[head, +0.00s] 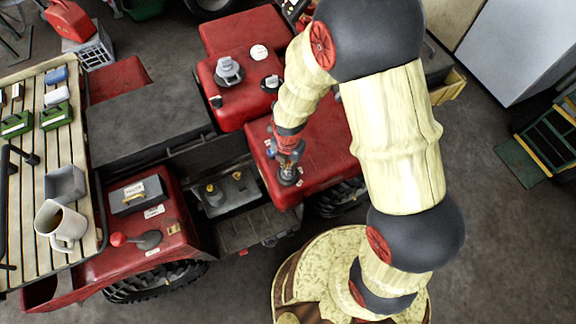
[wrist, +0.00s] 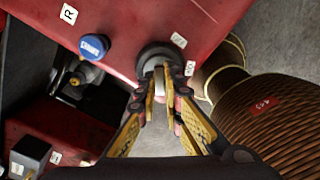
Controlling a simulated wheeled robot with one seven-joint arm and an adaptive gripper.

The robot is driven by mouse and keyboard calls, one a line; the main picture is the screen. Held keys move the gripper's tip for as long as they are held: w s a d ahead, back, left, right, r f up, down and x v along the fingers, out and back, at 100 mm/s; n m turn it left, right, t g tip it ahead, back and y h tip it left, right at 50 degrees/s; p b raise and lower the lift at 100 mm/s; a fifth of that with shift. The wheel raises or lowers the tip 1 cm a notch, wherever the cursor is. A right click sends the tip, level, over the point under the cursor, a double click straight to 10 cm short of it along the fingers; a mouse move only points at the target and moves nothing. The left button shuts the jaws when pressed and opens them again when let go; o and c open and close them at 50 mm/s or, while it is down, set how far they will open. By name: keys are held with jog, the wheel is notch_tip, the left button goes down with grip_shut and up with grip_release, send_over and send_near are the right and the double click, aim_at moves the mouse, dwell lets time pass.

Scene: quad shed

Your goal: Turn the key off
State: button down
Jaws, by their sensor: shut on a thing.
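The key (wrist: 158,78) sits in a round dark ignition switch (wrist: 153,56) on the edge of the red body panel (wrist: 120,25). My gripper (wrist: 165,84) has its yellow-and-black fingers closed on the key, one finger on each side, in the wrist view. Most of the key is hidden between the fingers, and its exact angle is hard to tell. Small white labels stand beside the switch; one to its right seems to carry letters. In the head view my gripper (head: 288,160) is at the switch (head: 288,176) on the red panel (head: 318,160), seen small from above.
A blue round button (wrist: 94,46) is left of the switch. A red-knobbed lever (head: 118,239), a white mug (head: 62,226) and a slatted rack (head: 45,150) are at the left.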

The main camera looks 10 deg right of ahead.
jog(key=shift+n, duration=0.4)
jog(key=n, duration=0.4)
jog(key=shift+n, duration=0.4)
jog(key=c, duration=2)
grip_release()
jog(key=shift+o, duration=0.2)
jog(key=shift+r+p, duration=3.05)
jog(key=shift+r, duration=1)
